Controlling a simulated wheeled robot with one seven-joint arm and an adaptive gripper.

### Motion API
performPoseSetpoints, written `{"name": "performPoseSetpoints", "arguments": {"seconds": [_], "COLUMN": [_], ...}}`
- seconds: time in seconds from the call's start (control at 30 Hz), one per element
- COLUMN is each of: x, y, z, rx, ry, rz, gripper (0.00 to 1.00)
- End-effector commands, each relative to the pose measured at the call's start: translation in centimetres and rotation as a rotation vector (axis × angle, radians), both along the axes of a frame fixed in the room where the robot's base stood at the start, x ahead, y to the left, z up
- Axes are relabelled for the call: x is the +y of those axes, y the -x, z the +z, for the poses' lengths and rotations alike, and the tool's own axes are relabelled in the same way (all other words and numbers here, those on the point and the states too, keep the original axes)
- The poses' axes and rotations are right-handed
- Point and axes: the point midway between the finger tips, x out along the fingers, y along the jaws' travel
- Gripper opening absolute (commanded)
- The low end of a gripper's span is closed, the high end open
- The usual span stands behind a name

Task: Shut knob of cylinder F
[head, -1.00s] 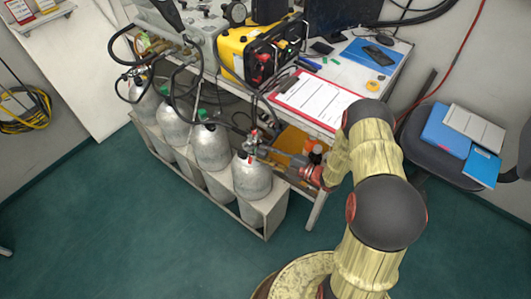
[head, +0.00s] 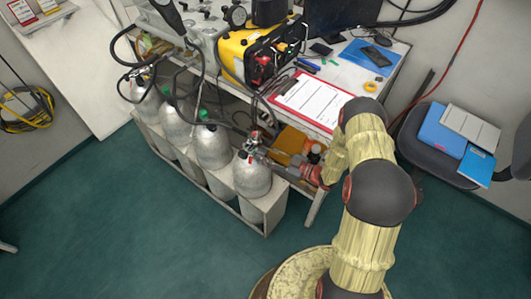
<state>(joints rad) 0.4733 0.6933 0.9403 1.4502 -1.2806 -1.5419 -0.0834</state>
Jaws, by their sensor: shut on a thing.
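Several grey cylinders stand in a row in a white rack (head: 271,214). The nearest cylinder (head: 252,178) is at the right end; I cannot read a letter on it, so I cannot tell whether it is cylinder F. My gripper (head: 257,149) is at the valve on top of this nearest cylinder, reaching in from the right. It is shut on the knob there, which is small and mostly hidden by the fingers. Another cylinder (head: 212,149) with a green knob (head: 203,115) stands just left of it.
A table (head: 386,72) behind the rack holds a yellow case (head: 237,57), a red clipboard (head: 307,100) and a monitor. Hoses hang over the cylinders. A chair with blue folders (head: 443,130) stands right. The green floor in front is clear.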

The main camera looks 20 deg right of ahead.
Motion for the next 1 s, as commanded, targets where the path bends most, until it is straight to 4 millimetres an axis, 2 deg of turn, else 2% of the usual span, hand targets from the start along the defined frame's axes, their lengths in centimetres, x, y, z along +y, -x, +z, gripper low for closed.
{"name": "performPoseSetpoints", "arguments": {"seconds": [1.0], "x": [0.09], "y": [0.20], "z": [-0.26], "rx": [0.674], "ry": [-0.693], "rz": [-0.003], "gripper": [0.05]}}
